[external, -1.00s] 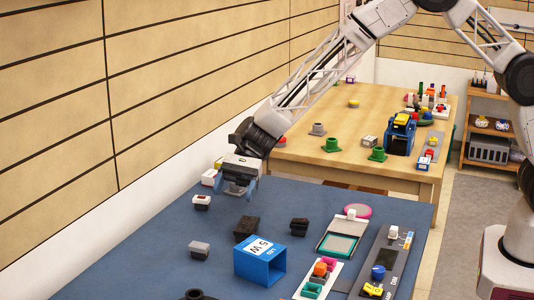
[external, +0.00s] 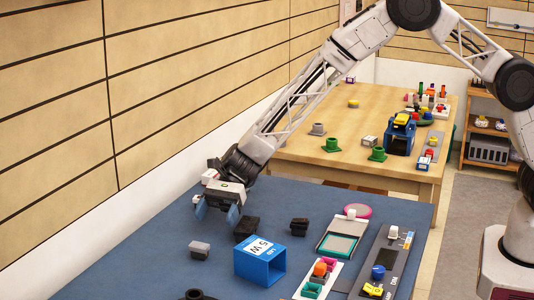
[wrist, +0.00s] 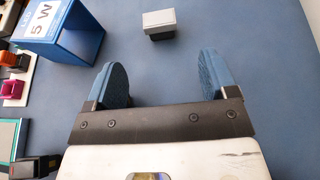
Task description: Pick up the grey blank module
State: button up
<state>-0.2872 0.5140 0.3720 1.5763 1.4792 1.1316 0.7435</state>
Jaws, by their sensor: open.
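The grey blank module (external: 200,248), a small block with a light grey top and a black base, sits upright on the blue table. In the wrist view the module (wrist: 158,22) lies beyond the fingertips, near the top and roughly centred between them. My gripper (external: 217,212) is open and empty, above the table and behind the module in the external view. Its two blue fingers (wrist: 161,65) are spread wide in the wrist view and do not touch the module.
A blue open box marked 5 W (external: 260,260) stands right of the module. Black blocks (external: 246,227) (external: 299,226) sit behind it. A teal-framed tray (external: 339,245) and strips with coloured parts (external: 318,278) lie to the right. The table left of the module is clear.

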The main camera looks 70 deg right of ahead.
aim_at(199, 245)
jog(key=shift+x, duration=2.4)
jog(key=shift+a, duration=0.15)
jog(key=shift+x, duration=2.9)
jog(key=c, duration=1)
jog(key=shift+r, duration=5)
